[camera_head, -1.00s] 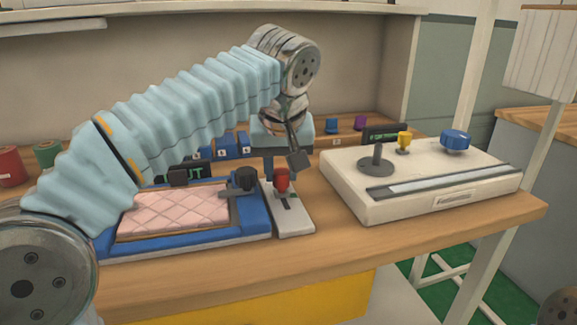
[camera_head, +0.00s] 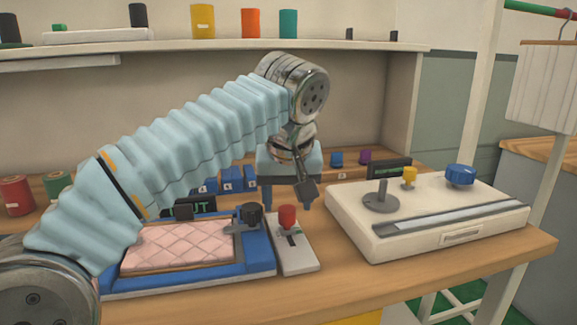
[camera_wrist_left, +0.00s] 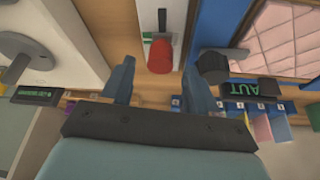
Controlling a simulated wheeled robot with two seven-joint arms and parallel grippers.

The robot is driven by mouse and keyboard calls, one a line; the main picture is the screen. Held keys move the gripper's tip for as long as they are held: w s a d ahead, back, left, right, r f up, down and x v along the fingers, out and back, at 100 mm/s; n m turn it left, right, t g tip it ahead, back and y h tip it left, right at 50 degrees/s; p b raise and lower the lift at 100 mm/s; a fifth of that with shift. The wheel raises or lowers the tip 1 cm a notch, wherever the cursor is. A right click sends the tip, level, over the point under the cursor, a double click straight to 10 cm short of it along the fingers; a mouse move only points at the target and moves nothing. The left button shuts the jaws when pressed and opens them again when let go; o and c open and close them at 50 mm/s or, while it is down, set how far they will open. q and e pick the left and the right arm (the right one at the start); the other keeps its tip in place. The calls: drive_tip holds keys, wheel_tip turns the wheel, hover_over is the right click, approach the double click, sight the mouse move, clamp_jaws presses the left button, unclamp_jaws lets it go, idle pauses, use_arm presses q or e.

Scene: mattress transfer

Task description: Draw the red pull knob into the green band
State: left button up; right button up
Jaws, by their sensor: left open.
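The red pull knob (camera_head: 287,217) stands upright on a light slider plate (camera_head: 296,260) with a dark slot, right of the blue tray. It also shows in the wrist view (camera_wrist_left: 160,57). A small green patch, perhaps the green band (camera_wrist_left: 147,37), shows on the plate beside the knob's stem in the wrist view; I cannot make it out clearly in the head view. My left gripper (camera_head: 283,197) points down above the knob, open and empty. In the wrist view its fingertips (camera_wrist_left: 160,75) appear on either side of the knob; contact is not visible.
Left of the plate, a blue tray (camera_head: 190,284) holds a pink quilted pad (camera_head: 178,245), with a black knob (camera_head: 251,214) at its corner. Right is a white console (camera_head: 380,245) with a grey lever, yellow knob and blue knob. Bare tabletop (camera_head: 330,284) lies in front.

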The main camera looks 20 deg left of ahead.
use_arm(q)
drive_tip(key=p+v, duration=0.1)
drive_tip(key=v, duration=1)
drive_tip(key=shift+s+r, duration=0.25)
drive_tip(key=shift+r, duration=0.1)
